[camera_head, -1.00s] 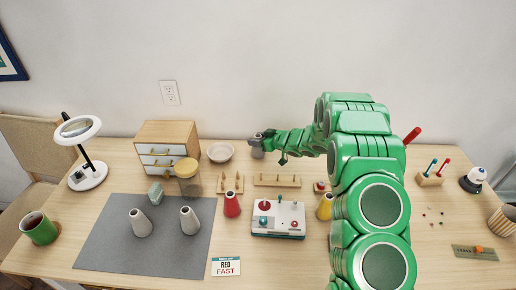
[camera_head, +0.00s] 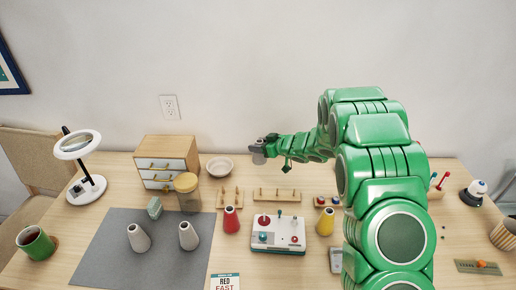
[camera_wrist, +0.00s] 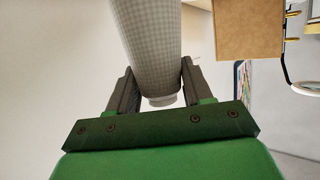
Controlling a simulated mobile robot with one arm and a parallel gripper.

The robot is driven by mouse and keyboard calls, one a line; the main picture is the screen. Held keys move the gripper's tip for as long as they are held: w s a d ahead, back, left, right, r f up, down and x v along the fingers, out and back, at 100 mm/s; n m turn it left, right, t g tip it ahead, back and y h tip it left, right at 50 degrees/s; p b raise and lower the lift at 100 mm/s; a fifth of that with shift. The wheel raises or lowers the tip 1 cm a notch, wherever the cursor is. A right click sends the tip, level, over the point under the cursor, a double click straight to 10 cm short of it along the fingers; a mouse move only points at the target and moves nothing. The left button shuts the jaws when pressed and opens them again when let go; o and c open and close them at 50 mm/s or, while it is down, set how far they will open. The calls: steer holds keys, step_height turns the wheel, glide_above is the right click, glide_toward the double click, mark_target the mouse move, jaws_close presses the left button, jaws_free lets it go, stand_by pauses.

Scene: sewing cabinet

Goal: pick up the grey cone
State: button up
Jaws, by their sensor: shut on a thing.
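My gripper (camera_head: 262,143) is at the back of the table, beyond the peg racks, at the end of my green arm. It is shut on the grey cone (camera_head: 259,157), whose lower part shows below the jaws in the head view. In the wrist view the cone (camera_wrist: 150,45) is large, with a fine woven texture, and its narrow end sits between the two dark fingers (camera_wrist: 152,88). Two other pale cones, a left one (camera_head: 138,238) and a right one (camera_head: 188,236), stand upright on the dark grey mat (camera_head: 110,262).
A drawer cabinet (camera_head: 168,148), a cork-lidded jar (camera_head: 188,200) and a bowl (camera_head: 220,167) stand left of my gripper. Peg racks (camera_head: 277,195), a red cone (camera_head: 231,220), a yellow cone (camera_head: 325,222) and a control box (camera_head: 278,240) are in front. A lamp (camera_head: 76,146) stands far left.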

steer(key=s+d+r, duration=0.2)
steer(key=s+r, duration=0.3)
steer(key=s, duration=0.5)
steer(key=shift+r, duration=0.2)
